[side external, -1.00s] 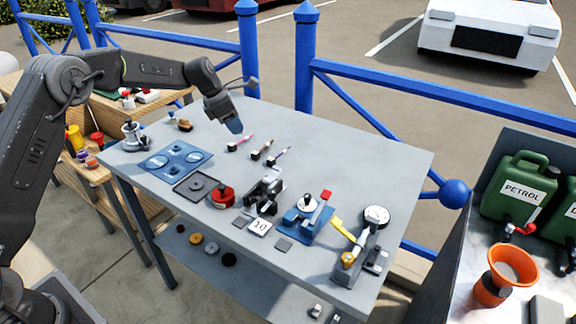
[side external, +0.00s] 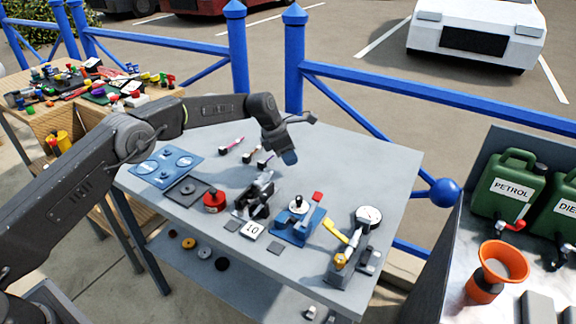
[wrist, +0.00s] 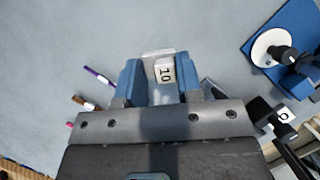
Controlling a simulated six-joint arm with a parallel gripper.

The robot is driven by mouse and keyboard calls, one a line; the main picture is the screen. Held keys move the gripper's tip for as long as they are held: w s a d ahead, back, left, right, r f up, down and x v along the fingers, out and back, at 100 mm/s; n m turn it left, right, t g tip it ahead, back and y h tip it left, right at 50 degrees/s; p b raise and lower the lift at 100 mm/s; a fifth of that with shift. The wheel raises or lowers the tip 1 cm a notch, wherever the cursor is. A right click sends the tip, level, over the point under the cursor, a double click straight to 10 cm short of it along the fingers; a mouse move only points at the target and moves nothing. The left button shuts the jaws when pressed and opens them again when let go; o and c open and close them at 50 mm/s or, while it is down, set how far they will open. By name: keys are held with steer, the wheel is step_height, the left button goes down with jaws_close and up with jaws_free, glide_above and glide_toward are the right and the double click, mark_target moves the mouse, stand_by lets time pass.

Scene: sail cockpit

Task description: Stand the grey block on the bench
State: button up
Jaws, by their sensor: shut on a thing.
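My gripper (side external: 290,158) hangs above the grey bench (side external: 340,165), over its back half, to the right of the pens. In the wrist view my gripper (wrist: 154,82) has its two blue fingertips closed on the sides of a pale grey block (wrist: 153,55).
Several pens (side external: 232,145) lie left of my gripper. In front stand a black clamp (side external: 262,190), a red round pot (side external: 214,200), a blue fixture (side external: 297,228), a dial gauge stand (side external: 368,218) and a 10 plate (side external: 251,231). The bench's back right is clear.

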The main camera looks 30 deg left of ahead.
mark_target(292, 174)
steer(key=shift+f, duration=2)
steer(key=shift+f, duration=0.1)
steer(key=o, duration=1)
